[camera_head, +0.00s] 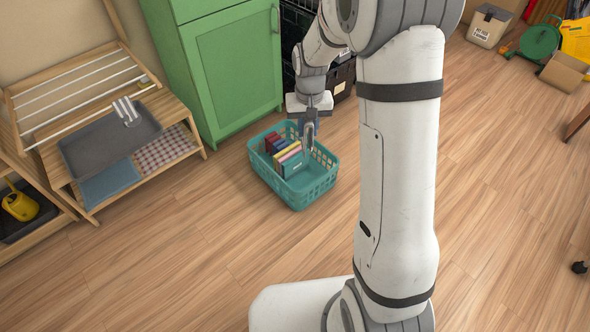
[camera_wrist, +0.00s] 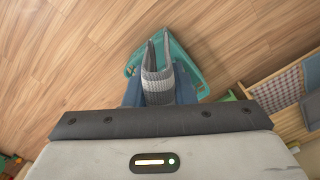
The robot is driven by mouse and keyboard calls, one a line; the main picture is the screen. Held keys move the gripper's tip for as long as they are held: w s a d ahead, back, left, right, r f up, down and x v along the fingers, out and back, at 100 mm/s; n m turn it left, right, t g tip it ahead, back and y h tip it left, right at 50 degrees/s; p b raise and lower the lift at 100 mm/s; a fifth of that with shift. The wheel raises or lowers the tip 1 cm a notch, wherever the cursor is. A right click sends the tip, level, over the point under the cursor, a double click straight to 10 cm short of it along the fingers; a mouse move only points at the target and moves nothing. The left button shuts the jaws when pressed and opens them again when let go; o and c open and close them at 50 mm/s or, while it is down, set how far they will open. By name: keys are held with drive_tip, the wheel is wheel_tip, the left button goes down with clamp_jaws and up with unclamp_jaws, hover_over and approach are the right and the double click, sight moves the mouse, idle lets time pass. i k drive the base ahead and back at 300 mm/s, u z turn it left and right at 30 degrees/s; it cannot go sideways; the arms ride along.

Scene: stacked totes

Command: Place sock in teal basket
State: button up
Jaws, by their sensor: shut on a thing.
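The teal basket (camera_head: 301,190) stands on the wooden floor in front of the green cabinet, with several books inside toward its left part. My gripper (camera_head: 310,118) is over the basket's right back part, pointing down. It is shut on the sock (camera_wrist: 157,82), which is grey with a ribbed cuff. The sock hangs from the jaws in the wrist view, and the teal basket (camera_wrist: 187,65) shows behind it, partly hidden. In the head view the sock (camera_head: 308,138) is a small grey shape at the basket's opening; I cannot tell whether it touches anything there.
Books (camera_head: 283,150) take up part of the basket. A green cabinet (camera_head: 232,65) stands behind it. A wooden rack (camera_head: 180,107) with a grey tray (camera_head: 85,155) and a striped item (camera_head: 127,111) is at left. Dark crates stand behind my gripper. The floor in front is clear.

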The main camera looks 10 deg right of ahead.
sight(300, 189)
drive_tip(key=u, duration=0.35)
drive_tip(key=i, duration=1)
drive_tip(key=z, duration=0.4)
